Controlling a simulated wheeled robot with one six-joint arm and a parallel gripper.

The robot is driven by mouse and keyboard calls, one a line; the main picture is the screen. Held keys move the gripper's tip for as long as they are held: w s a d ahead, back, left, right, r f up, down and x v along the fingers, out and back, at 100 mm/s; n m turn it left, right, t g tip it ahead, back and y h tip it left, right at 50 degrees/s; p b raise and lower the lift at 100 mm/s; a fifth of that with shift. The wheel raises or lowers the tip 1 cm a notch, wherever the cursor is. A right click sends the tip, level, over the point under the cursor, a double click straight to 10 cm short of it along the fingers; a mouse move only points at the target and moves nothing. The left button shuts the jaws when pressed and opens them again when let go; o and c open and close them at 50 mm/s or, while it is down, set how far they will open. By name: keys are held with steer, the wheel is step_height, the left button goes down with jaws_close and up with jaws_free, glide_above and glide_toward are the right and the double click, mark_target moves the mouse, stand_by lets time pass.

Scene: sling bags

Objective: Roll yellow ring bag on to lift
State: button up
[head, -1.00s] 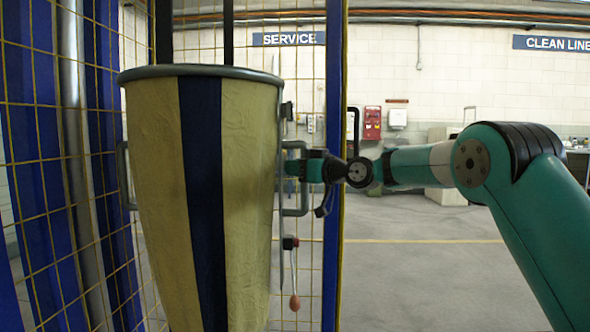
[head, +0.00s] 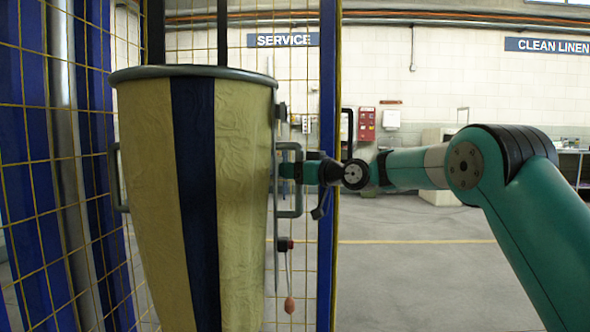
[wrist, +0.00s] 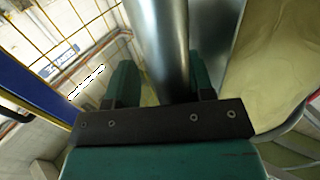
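The yellow ring bag (head: 140,200) is a tall, tapering yellow sack with a dark blue stripe, hung from a grey ring. It stands upright at the left of the head view; its lower end is out of frame. A metal handle (head: 298,196) sticks out on its right side, another on its left. My gripper (head: 289,171) is at the right handle. In the wrist view a metal tube (wrist: 160,40) runs between my two green fingers, which look closed on it; the yellow cloth (wrist: 280,60) is to its right. The lift's floor is not in view.
Yellow wire mesh (head: 120,50) and blue posts (head: 328,120) surround the bag at left, behind and just right. A cord with an orange ball (head: 289,305) hangs by the bag's right side. Open grey floor (head: 410,280) lies to the right, with benches farther back.

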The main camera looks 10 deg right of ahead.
steer(key=b+v, duration=0.2)
steer(key=v, duration=1.5)
steer(key=shift+s, duration=0.25)
steer(key=shift+d, duration=0.1)
